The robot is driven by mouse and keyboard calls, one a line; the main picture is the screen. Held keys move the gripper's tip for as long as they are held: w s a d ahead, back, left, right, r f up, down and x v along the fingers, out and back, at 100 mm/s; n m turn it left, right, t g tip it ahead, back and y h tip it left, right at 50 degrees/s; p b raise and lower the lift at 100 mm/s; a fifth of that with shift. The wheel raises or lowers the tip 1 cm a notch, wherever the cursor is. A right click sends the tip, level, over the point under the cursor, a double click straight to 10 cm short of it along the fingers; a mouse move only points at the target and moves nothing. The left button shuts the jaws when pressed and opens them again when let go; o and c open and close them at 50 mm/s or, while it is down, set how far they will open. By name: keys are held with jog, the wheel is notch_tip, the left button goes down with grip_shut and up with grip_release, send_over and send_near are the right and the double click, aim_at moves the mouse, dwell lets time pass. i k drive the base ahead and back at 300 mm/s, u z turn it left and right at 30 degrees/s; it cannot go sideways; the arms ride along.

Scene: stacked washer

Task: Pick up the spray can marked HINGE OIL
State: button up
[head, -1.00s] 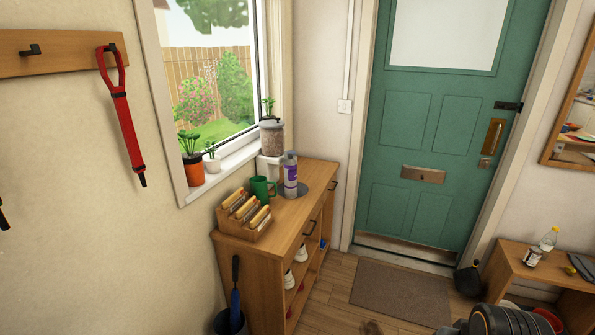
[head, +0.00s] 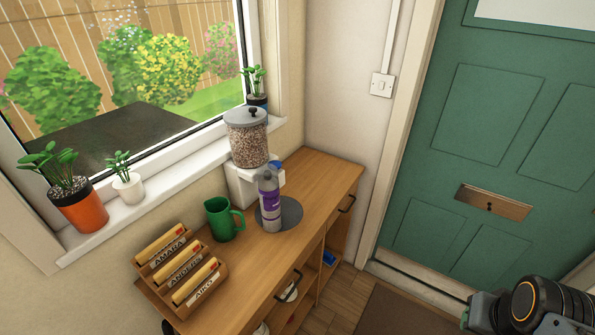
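A spray can (head: 269,200) with a grey cap and a purple and white label stands upright on the wooden cabinet. It stands on or at the edge of a round grey mat (head: 290,212). Its lettering is too small to read, so I cannot tell whether it says HINGE OIL. Part of my arm shows at the lower right, well apart from the can. My gripper's fingers cannot be made out there.
A wooden letter rack (head: 181,270) fills the cabinet's near left end. The cabinet top (head: 325,180) is clear on the right.

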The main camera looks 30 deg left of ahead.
aim_at(269, 191)
jog(key=i, duration=1.85)
jog(key=u, duration=4.7)
jog(key=i, duration=0.5)
